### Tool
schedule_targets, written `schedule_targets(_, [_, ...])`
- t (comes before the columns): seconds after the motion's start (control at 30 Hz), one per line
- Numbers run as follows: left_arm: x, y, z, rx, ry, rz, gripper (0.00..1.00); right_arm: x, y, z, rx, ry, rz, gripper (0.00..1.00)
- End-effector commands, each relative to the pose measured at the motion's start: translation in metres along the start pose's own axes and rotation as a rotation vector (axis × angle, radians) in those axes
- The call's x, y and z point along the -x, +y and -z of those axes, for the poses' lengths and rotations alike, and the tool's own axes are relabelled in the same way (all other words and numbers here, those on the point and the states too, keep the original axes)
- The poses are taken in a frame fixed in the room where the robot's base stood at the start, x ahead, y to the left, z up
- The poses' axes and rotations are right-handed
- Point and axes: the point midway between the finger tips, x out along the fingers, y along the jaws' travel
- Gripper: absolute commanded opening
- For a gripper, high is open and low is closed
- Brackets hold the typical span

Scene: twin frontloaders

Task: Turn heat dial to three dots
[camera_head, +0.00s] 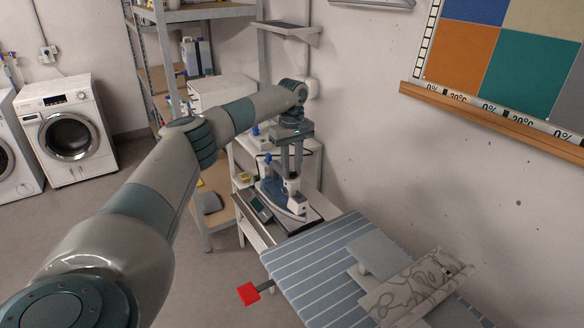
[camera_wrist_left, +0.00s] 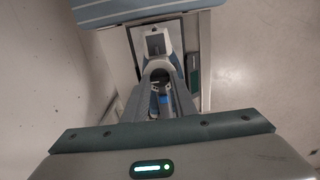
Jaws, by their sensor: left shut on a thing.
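A blue and white iron (camera_head: 272,197) rests on the metal stand (camera_head: 262,228) at the far end of the ironing board. My left gripper (camera_head: 291,176) reaches down over the iron from above, its fingers closed on the iron's upper part. In the left wrist view the fingers (camera_wrist_left: 160,105) point at the iron, whose pale body (camera_wrist_left: 156,45) shows just beyond them. The heat dial and its dots cannot be made out; the fingers and the small scale hide them. My right gripper is not in view.
The striped ironing board (camera_head: 325,262) stands at the front right with a patterned cloth (camera_head: 408,288) on it. A red square piece (camera_head: 248,293) juts from its near side. A shelf rack (camera_head: 165,65) and a washing machine (camera_head: 66,125) are at the left. A wall closes the right side.

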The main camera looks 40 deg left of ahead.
Motion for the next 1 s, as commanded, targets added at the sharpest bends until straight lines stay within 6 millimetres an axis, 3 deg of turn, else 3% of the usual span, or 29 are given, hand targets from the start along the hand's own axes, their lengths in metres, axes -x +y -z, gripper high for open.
schedule_targets(0.2, [0.000,0.000,0.000,0.000,0.000,-0.001,0.02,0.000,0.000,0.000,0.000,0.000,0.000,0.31])
schedule_targets(0.23, [0.000,0.000,0.000,0.000,0.000,-0.001,0.27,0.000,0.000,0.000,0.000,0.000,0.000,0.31])
schedule_targets(0.3, [0.000,0.000,0.000,0.000,0.000,0.000,0.43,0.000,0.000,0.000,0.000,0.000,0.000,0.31])
schedule_targets(0.73, [0.003,0.001,0.000,0.001,0.000,-0.001,0.43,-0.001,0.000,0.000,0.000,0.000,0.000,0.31])
schedule_targets(1.0, [0.029,0.001,0.000,0.001,0.001,-0.003,0.43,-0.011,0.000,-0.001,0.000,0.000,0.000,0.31])
